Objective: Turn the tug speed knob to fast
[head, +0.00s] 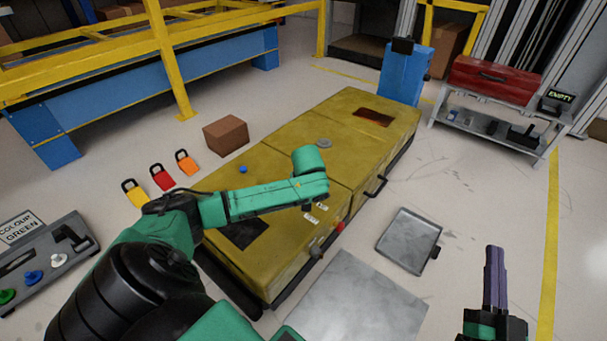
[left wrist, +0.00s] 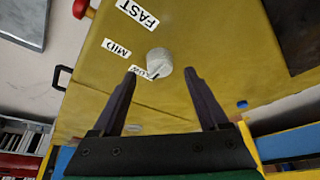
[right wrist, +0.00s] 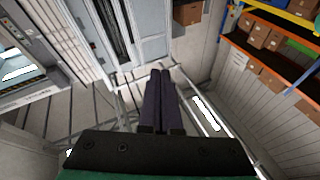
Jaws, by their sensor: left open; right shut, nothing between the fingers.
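The pale round speed knob (left wrist: 160,62) stands on the yellow tug (head: 275,268) in the left wrist view. Labels FAST (left wrist: 137,13), MID (left wrist: 117,48) and a partly hidden one reading like SLOW (left wrist: 144,72) lie around it. A dark mark on the knob's edge faces the SLOW label. My left gripper (left wrist: 161,72) is open, its fingertips on either side of the knob's lower edge; contact cannot be told. In the head view my left arm hides that gripper and the knob. My right gripper (head: 494,250) is shut and empty, away from the tug at lower right.
A red knob (head: 315,250) and black handle (head: 376,186) stick out of the tug's side. A blue button (head: 243,169) and grey disc (head: 323,143) are on its top. A metal tray (head: 409,241) lies to the right. A control box (head: 48,262) stands at left.

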